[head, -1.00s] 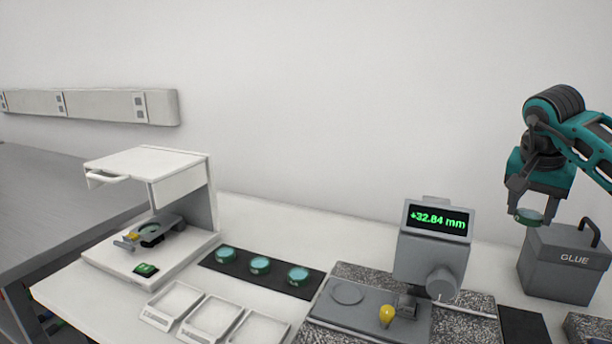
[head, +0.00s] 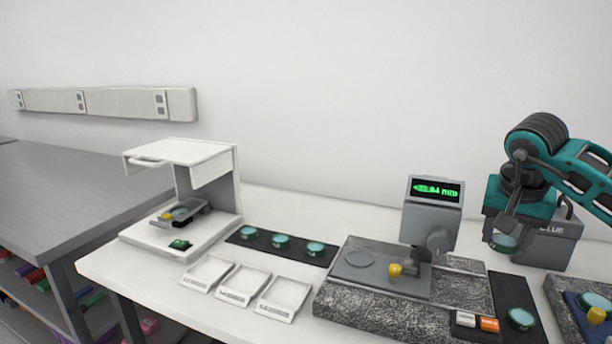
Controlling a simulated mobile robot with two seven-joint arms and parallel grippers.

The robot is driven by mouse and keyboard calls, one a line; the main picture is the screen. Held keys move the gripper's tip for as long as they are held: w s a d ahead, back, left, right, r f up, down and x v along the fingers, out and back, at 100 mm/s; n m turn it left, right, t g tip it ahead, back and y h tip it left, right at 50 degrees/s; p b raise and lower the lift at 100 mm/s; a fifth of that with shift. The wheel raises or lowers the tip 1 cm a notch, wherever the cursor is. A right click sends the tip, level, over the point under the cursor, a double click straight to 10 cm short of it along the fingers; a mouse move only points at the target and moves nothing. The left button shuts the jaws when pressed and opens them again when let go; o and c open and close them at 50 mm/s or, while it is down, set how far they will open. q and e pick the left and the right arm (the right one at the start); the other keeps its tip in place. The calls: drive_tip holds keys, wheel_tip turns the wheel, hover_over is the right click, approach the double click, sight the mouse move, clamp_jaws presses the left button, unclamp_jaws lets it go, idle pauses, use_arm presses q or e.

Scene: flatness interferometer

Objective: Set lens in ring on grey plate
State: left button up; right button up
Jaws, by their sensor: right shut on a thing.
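My right gripper (head: 503,236) is shut on a round teal lens (head: 503,243), held in the air at the right, in front of the glue box. The grey plate (head: 408,286) lies on the speckled stone base at centre right. A thin ring (head: 360,259) marks the left part of the plate, and nothing sits in it. A yellow knob (head: 395,270) stands on the plate, right of the ring. The held lens is well apart from the plate, to its right. My left gripper is out of view.
A grey gauge with a green display (head: 436,190) stands behind the plate. The glue box (head: 545,250) is behind my right gripper. Several more lenses sit on dark strips (head: 298,250). White trays (head: 240,284) lie left of the stone base; a white cabinet (head: 183,152) stands farther left.

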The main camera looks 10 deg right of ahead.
drive_tip(key=s+a+f+n+y, duration=0.1)
drive_tip(key=s+a+f+n, duration=0.1)
drive_tip(key=a, duration=0.4)
drive_tip(key=s+a+f+n+y, duration=0.1)
drive_tip(key=s+a+f+n, duration=0.2)
drive_tip(key=a, duration=0.4)
drive_tip(key=s+a+f+n+t, duration=0.1)
drive_tip(key=s+a+f+n, duration=0.2)
drive_tip(key=a+f, duration=0.3)
drive_tip(key=shift+s+a+f+y, duration=0.35)
drive_tip(key=shift+s+a+y, duration=0.05)
drive_tip(key=shift+s+a, duration=0.35)
drive_tip(key=shift+w, duration=0.1)
drive_tip(key=shift+d+r, duration=0.1)
drive_tip(key=shift+d, duration=0.05)
drive_tip(key=shift+a, duration=0.2)
